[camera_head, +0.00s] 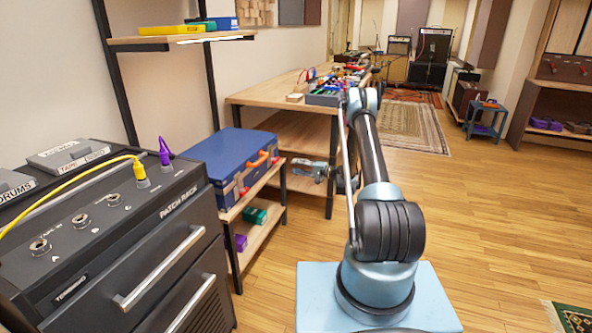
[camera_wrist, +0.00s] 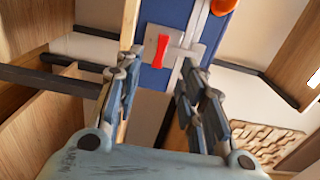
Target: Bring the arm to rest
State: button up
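My arm (camera_head: 370,150) stands on its light-blue base, reaching up and forward and then bending down at its far end. My gripper (camera_head: 297,168) points left at the front of the blue case, low beside the wooden bench. In the wrist view my gripper (camera_wrist: 160,62) has its two fingers apart with nothing seen between them. The blue case (camera_head: 225,155) lies on a small shelf; its blue side (camera_wrist: 154,78) and a red latch (camera_wrist: 162,49) show beyond the fingertips. I cannot tell the exact gap between fingertips and case.
The black patch rack (camera_head: 130,235) with a yellow cable and purple plug stands at left. The wooden bench (camera_head: 270,92) carries small coloured items. Below the case lie a green item (camera_head: 255,216) and a purple item (camera_head: 241,242).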

jog(key=s+r+n+g+h, duration=0.1)
jog(key=s+r+h, duration=0.15)
jog(key=r, duration=0.55)
jog(key=s+r+g+h, duration=0.1)
jog(key=s+r, duration=0.2)
jog(key=r, duration=0.6)
jog(key=s+d+r+n+h, duration=0.1)
jog(key=s+d+r+h, duration=0.3)
jog(key=s+r, duration=0.9)
jog(key=s+d+n+g+h, duration=0.15)
jog(key=s+d, duration=0.25)
jog(key=s, duration=0.8)
jog(key=s+d+h, duration=0.3)
jog(key=s, duration=0.9)
jog(key=s+d+f+h, duration=0.2)
jog(key=s+d+f, duration=0.2)
jog(key=s, duration=0.5)
jog(key=s+d+f+h, duration=0.3)
jog(key=s+d+f, duration=0.1)
jog(key=s, duration=0.6)
jog(key=shift+s+d+f, duration=0.25)
jog(key=shift+s+d, duration=0.05)
jog(key=shift+d, duration=0.4)
jog(key=shift+n+g, duration=0.25)
